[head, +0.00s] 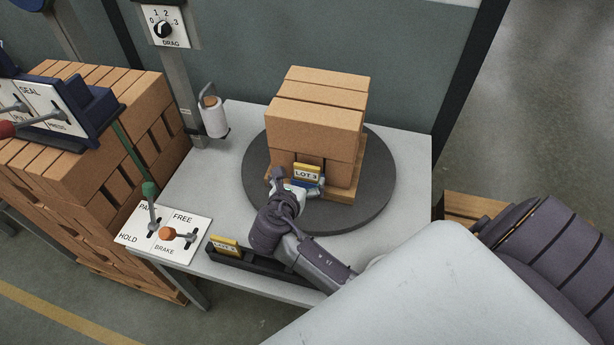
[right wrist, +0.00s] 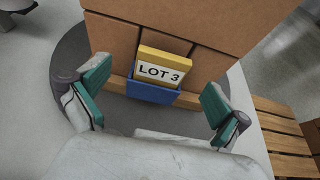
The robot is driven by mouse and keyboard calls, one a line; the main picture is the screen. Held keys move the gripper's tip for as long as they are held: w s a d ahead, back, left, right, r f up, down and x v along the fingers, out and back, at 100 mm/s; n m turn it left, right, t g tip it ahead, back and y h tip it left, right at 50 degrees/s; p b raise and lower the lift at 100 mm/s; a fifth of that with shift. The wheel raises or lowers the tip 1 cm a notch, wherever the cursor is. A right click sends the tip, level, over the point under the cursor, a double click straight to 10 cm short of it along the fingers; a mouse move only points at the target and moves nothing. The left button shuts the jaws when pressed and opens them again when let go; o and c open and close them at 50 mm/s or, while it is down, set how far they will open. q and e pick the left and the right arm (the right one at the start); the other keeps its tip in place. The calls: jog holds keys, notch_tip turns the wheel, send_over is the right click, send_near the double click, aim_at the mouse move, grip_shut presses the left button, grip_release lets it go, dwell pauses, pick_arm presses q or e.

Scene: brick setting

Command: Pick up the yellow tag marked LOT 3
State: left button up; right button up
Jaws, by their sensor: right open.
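The yellow tag marked LOT 3 (head: 307,172) stands in a small blue holder at the front of a brick stack (head: 318,115). In the right wrist view the tag (right wrist: 163,67) rises out of the blue holder (right wrist: 151,92), its lower part hidden by it. My right gripper (head: 296,186) is at the front of the stack, close to the tag. In the right wrist view its teal-padded fingers (right wrist: 152,98) are wide apart, one on each side of the holder, with nothing between them gripped. My left gripper is not in view.
The stack sits on a pallet on a dark round turntable (head: 380,180) on a grey table (head: 415,135). A second yellow tag (head: 224,244) sits in a black tray (head: 245,259) at the front. A lever panel (head: 150,238) is at the left corner, and a white roll (head: 214,118) behind.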

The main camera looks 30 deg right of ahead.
aim_at(306, 170)
jog(key=shift+w+d+f, duration=0.15)
jog(key=shift+w+d, duration=0.25)
jog(key=shift+d, duration=0.2)
jog(key=x, duration=0.3)
jog(key=shift+d+f+p, duration=0.15)
jog(key=shift+d+p, duration=0.15)
jog(key=shift+p, duration=0.05)
jog(key=shift+w+d+f, duration=0.15)
jog(key=shift+w+d, duration=0.05)
jog(key=shift+a, duration=0.1)
jog(key=shift+c, duration=1.7)
jog(key=c, duration=0.9)
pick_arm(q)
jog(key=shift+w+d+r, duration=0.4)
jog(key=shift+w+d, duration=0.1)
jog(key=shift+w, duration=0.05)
pick_arm(e)
jog(key=shift+o, duration=0.2)
